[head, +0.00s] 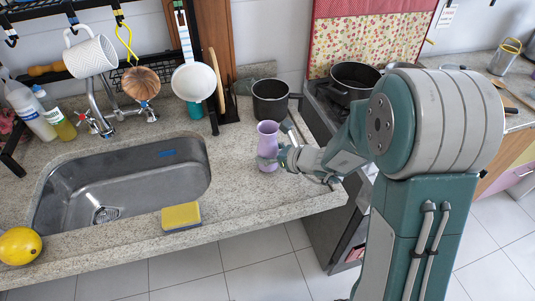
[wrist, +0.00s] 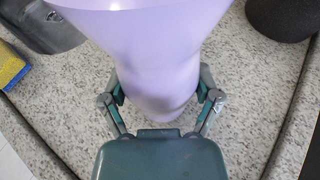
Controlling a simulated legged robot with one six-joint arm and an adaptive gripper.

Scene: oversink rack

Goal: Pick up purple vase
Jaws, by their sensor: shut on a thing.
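The purple vase (head: 267,146) stands upright at the right part of the granite counter, between the sink and the stove. It also fills the upper middle of the wrist view (wrist: 155,50), with its wide mouth towards the camera. My gripper (head: 281,158) reaches it from the right. In the wrist view my gripper (wrist: 160,92) has one finger on each side of the vase's lower body, shut on it. The vase's base is hidden in the wrist view, and I cannot tell whether it touches the counter.
A steel sink (head: 130,180) lies left of the vase. A yellow sponge (head: 181,216) is at the counter's front edge and a yellow fruit (head: 20,245) at far left. A dark pot (head: 270,100) stands behind the vase. Pans and a mug hang above.

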